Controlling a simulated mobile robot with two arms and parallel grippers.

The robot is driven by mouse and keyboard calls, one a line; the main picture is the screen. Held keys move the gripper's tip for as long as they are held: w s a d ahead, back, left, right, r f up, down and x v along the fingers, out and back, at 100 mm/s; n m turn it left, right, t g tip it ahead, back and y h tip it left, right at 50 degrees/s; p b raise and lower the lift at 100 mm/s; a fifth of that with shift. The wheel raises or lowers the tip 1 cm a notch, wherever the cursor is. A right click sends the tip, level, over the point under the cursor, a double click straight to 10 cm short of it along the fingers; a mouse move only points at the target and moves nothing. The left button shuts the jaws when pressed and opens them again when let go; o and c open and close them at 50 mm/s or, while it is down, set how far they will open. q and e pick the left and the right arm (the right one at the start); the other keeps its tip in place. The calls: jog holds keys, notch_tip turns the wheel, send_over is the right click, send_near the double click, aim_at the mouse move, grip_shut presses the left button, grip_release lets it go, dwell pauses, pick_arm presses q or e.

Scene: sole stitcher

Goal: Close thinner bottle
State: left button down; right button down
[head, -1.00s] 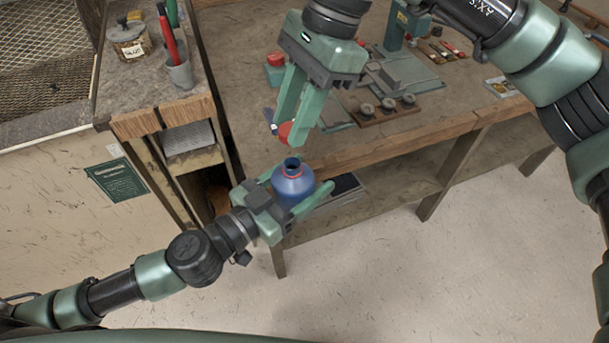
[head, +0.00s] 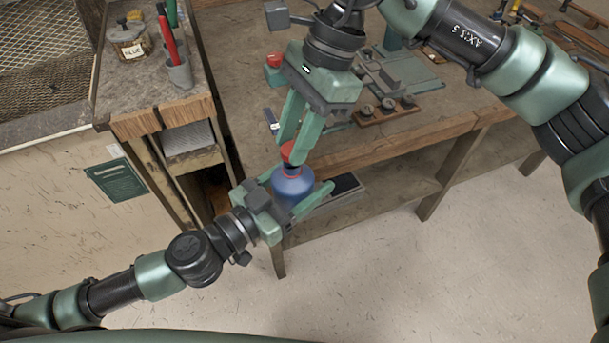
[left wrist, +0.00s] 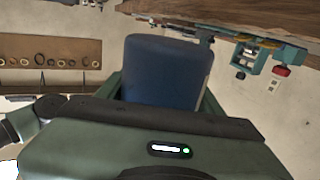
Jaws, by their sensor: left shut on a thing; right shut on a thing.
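The thinner bottle (head: 291,188) is blue and stands upright in front of the bench edge. My left gripper (head: 302,200) is shut around its body and holds it in the air. In the left wrist view the bottle (left wrist: 166,72) fills the space between the fingers. My right gripper (head: 296,150) points down from above and is shut on the red cap (head: 290,153). The cap sits at the bottle's mouth and hides the opening. Whether its thread has caught cannot be told.
The wooden bench (head: 440,125) behind carries a wooden block with dark knobs (head: 385,110) and a red-topped container (head: 274,68). At the left a side counter holds a glue jar (head: 130,42) and a pen cup (head: 179,74). The floor (head: 400,270) in front is clear.

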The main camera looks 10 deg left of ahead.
aim_at(293, 185)
dwell(0.6)
jog(key=shift+f, duration=0.8)
jog(key=shift+f, duration=0.6)
